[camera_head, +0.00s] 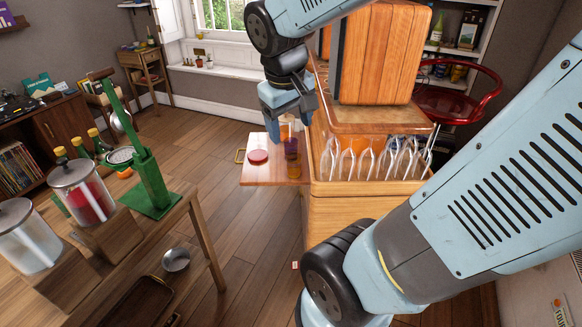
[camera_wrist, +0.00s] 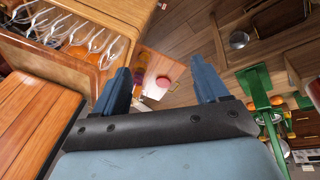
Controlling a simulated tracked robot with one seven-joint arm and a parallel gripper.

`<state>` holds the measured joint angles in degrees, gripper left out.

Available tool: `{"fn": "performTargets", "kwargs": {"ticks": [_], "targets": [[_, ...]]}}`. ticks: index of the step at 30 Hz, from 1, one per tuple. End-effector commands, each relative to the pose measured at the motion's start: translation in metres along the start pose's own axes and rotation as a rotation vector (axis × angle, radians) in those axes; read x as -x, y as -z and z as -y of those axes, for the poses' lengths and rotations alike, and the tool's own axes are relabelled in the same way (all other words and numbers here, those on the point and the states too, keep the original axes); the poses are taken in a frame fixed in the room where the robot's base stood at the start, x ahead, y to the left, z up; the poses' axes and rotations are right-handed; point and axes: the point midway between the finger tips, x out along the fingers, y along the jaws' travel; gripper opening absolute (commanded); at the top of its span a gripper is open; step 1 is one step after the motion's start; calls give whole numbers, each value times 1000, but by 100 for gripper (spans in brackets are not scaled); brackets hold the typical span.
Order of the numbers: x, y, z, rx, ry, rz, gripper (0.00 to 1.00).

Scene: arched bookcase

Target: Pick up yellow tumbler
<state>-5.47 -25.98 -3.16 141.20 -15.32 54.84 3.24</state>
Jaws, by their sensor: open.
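A yellow-orange tumbler (camera_head: 284,132) stands on the pull-out wooden shelf (camera_head: 262,178), partly hidden by my gripper (camera_head: 291,122). A darker amber and purplish glass (camera_head: 292,157) stands close in front of it, and the two overlap in the head view. My gripper is open and empty, pointing down above the shelf near the glasses. In the wrist view, my gripper's (camera_wrist: 160,66) fingers are spread wide. An orange glass (camera_wrist: 144,55) shows small between them, nearer the left finger, which partly covers the glasses. I cannot tell the exact gap.
A red round object (camera_head: 257,156) lies on the shelf left of the glasses. Upturned stemmed glasses (camera_head: 375,160) fill the cabinet's open compartment to the right. A wooden box (camera_head: 378,52) stands on the cabinet top. A table with jars and a green press (camera_head: 148,165) is at left.

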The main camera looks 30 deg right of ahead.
Motion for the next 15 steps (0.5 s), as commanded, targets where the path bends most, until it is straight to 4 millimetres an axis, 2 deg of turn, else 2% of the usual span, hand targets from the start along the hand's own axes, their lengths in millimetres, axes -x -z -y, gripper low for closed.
{"fn": "performTargets", "kwargs": {"ticks": [3,15], "targets": [[-24,10,-6,62,-55,92,74],[-95,38,-27,289,-263,355,74]]}}
